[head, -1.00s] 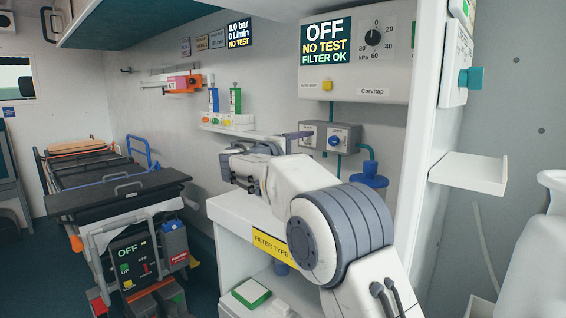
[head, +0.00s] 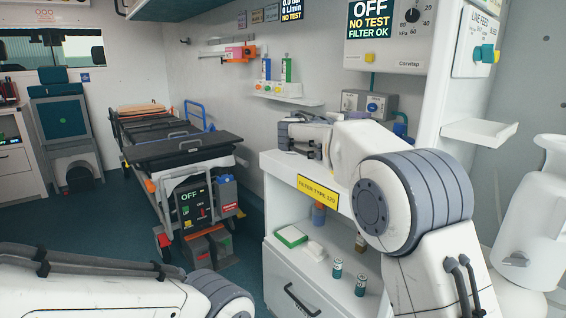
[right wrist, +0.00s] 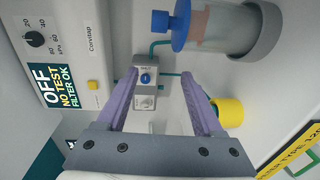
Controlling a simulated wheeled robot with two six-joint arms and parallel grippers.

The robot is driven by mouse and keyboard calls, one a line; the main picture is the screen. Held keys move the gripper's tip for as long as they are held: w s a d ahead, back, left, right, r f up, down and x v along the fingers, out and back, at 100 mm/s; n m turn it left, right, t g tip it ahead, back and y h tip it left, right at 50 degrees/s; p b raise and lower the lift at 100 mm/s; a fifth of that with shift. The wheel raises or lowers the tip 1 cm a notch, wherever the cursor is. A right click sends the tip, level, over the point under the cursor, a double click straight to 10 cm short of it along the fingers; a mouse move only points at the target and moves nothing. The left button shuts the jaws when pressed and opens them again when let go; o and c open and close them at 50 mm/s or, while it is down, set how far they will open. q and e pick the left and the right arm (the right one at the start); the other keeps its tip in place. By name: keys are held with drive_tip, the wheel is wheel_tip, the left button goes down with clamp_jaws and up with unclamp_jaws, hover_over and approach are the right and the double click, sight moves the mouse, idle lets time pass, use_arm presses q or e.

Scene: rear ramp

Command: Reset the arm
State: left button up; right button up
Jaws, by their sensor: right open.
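My right arm (head: 415,205) reaches in from the right in the head view, over the white cabinet. Its gripper (head: 298,135) is above the cabinet top, partly hidden by its own wrist. In the right wrist view the two purple fingers of this gripper (right wrist: 160,74) are spread apart with nothing between them. Beyond them is a grey wall box with a blue knob (right wrist: 146,78). My left arm (head: 100,295) crosses the lower left of the head view. Its gripper is out of the picture.
The white cabinet (head: 280,220) stands below my right arm, with small jars (head: 337,267) on its lower shelf. A wall unit (head: 395,58) reads OFF, NO TEST. A blue-lidded canister (right wrist: 220,30) is near the right fingers.

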drive_tip(key=s+a+f+n+g+y, duration=0.1)
drive_tip(key=s+a+f+g+y, duration=0.1)
drive_tip(key=s+a+f+y, duration=0.45)
drive_tip(key=s+a+f+g+y, duration=0.1)
drive_tip(key=s+a+f+g, duration=0.15)
drive_tip(key=s+f, duration=0.75)
drive_tip(key=s+a+f+m+g+y, duration=0.15)
drive_tip(key=s+f, duration=0.25)
drive_tip(key=s, duration=0.6)
drive_tip(key=s+a+f+g+y, duration=0.2)
drive_tip(key=s+f+y, duration=0.15)
drive_tip(key=s, duration=0.75)
drive_tip(key=s+a+f+g+y, duration=0.2)
drive_tip(key=s+f, duration=0.3)
drive_tip(key=s, duration=0.5)
wheel_tip(320, 180, up, 28)
drive_tip(key=p, duration=2.8)
drive_tip(key=shift+s+d+r+g, duration=0.25)
drive_tip(key=shift+s+g, duration=0.05)
drive_tip(key=shift+s, duration=0.1)
drive_tip(key=shift+w+a+r+h, duration=0.1)
drive_tip(key=shift+w+a+h, duration=0.15)
drive_tip(key=shift+w+a, duration=0.45)
